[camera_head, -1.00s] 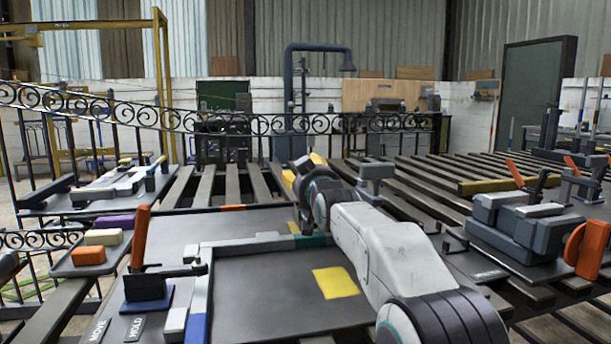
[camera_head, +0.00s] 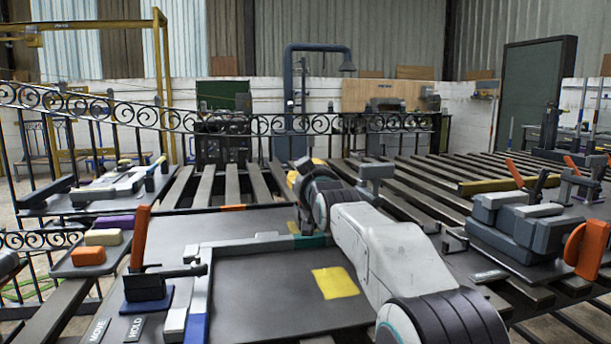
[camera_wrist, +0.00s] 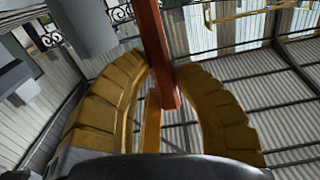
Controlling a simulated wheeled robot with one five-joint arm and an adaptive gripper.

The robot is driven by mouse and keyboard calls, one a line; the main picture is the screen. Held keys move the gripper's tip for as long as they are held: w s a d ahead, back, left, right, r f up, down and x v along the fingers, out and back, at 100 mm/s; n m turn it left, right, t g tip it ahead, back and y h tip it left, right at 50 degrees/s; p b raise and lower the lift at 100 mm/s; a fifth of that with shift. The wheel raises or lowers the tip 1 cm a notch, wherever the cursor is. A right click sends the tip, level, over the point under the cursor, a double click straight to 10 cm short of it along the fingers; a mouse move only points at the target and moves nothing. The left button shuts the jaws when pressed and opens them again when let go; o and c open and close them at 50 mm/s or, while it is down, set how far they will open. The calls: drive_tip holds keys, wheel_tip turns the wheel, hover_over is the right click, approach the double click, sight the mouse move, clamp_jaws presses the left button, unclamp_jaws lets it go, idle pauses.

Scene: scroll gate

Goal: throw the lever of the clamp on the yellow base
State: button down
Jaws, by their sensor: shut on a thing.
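In the wrist view, my gripper (camera_wrist: 165,88) has its yellow fingers closed around an orange-red lever (camera_wrist: 158,45), which runs up between them. In the head view, my white arm hides most of my gripper, and only bits of yellow (camera_head: 317,161) show past the wrist. The clamp body under the held lever is hidden behind my arm. A small yellow patch (camera_head: 293,227) shows at the far edge of the dark plate, beside my arm; I cannot tell if it is the clamp's base. Another clamp, on a blue base (camera_head: 150,301), has its orange lever (camera_head: 140,237) upright.
The dark fixture plate (camera_head: 265,290) carries a yellow square (camera_head: 335,283) and light rails along its edges. Several coloured blocks lie on a tray (camera_head: 70,266) at left. A grey block assembly with an orange handle (camera_head: 590,248) stands at right. A scrolled railing (camera_head: 230,122) runs behind.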

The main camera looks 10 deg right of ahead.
drive_tip(key=shift+r, duration=0.25)
drive_tip(key=w+r+g+p, duration=0.1)
drive_tip(key=p, duration=0.4)
drive_tip(key=shift+a, duration=0.1)
drive_tip(key=w+g+p, duration=0.1)
drive_tip(key=p, duration=0.4)
drive_tip(key=shift+w+g, duration=0.15)
drive_tip(key=shift+g, duration=0.15)
drive_tip(key=w+f+g+p, duration=0.2)
drive_tip(key=w+g+p, duration=0.4)
drive_tip(key=p, duration=2.6)
drive_tip(key=shift+w+f+g, duration=0.25)
drive_tip(key=shift+f+g, duration=0.1)
drive_tip(key=shift+g, duration=0.55)
drive_tip(key=shift+f+p, duration=0.15)
drive_tip(key=shift+p, duration=0.15)
drive_tip(key=shift+w, duration=0.1)
